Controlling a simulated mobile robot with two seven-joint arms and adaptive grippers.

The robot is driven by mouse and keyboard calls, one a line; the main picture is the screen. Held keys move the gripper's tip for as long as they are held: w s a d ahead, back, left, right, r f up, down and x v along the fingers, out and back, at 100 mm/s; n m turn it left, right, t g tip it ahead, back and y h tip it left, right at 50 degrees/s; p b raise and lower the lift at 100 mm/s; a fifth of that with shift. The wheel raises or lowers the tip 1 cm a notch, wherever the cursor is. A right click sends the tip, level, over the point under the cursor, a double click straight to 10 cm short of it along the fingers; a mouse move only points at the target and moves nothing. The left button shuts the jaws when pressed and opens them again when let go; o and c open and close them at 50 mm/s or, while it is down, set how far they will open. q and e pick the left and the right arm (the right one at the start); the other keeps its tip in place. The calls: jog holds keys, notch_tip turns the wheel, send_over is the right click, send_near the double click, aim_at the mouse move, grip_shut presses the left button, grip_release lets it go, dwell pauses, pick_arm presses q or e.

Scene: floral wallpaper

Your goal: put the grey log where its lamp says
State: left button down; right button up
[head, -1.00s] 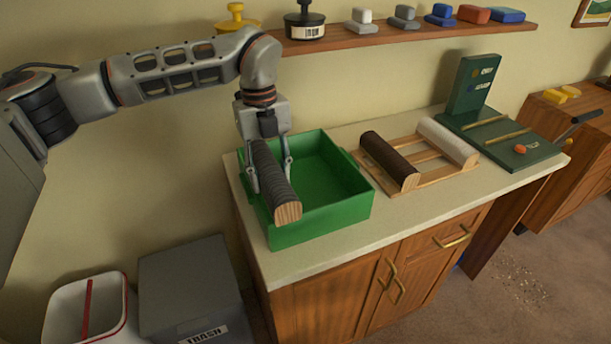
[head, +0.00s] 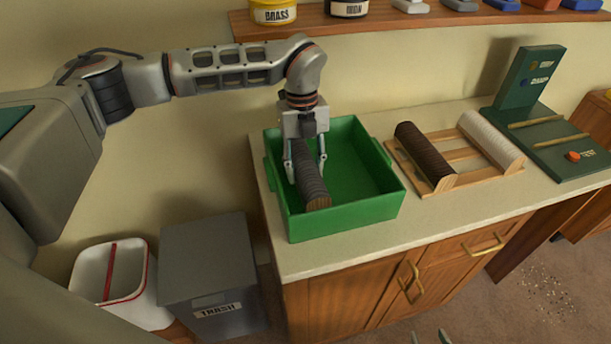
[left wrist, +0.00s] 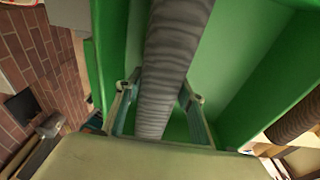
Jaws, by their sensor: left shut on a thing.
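The grey log (head: 312,182) is ridged with a pale wooden end. My left gripper (head: 306,168) is shut around its middle, pointing down. The log is low within the green tray (head: 345,217); I cannot tell whether it touches the tray floor. In the left wrist view the log (left wrist: 168,65) runs between the two fingers (left wrist: 160,103). A dark green test stand (head: 514,84) at the right has a yellowish upper lamp and a blue lower lamp (head: 526,85); which is lit is unclear. My right gripper (head: 430,337) shows only two separated fingertips at the bottom edge.
A wooden rack (head: 446,184) right of the tray holds a dark brown log (head: 422,152) and a white log (head: 491,139). A grey trash bin (head: 208,270) and a white bin with red trim (head: 112,275) stand left of the counter (head: 300,262). A shelf (head: 390,20) runs above.

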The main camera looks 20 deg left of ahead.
aim_at(303, 158)
pick_arm(q)
jog(key=shift+f, duration=1.4)
jog(key=c, duration=1.3)
grip_release()
jog(key=shift+f, duration=0.15)
jog(key=r, duration=0.8)
jog(key=w+r, duration=0.1)
jog(key=r, duration=0.3)
jog(key=shift+a+r+b, duration=0.15)
jog(key=shift+a+b, duration=0.25)
